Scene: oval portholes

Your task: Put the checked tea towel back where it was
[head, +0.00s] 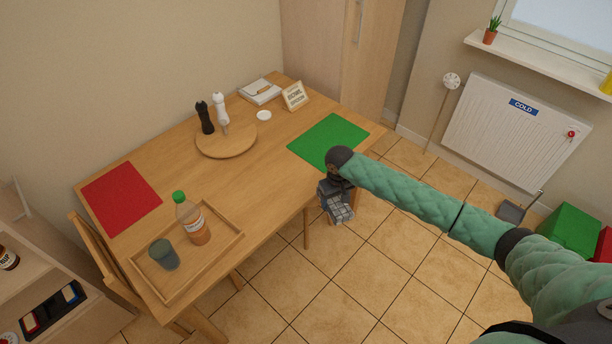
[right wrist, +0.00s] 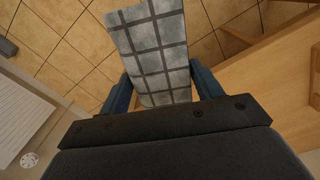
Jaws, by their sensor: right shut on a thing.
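The checked tea towel (head: 341,210) is grey with dark lines. My right gripper (head: 331,190) is shut on it and holds it just off the right edge of the wooden table, with the floor tiles behind it in the head view. In the right wrist view the towel (right wrist: 156,50) hangs between the two blue fingers of the right gripper (right wrist: 162,92). My left gripper is in neither view.
The wooden table (head: 262,180) bears a green mat (head: 328,140), a red mat (head: 121,196), a tray (head: 226,253) with a bottle and a glass, and a round board (head: 226,147). A white radiator (head: 510,128) marked COLD is on the right wall. Tiled floor lies between.

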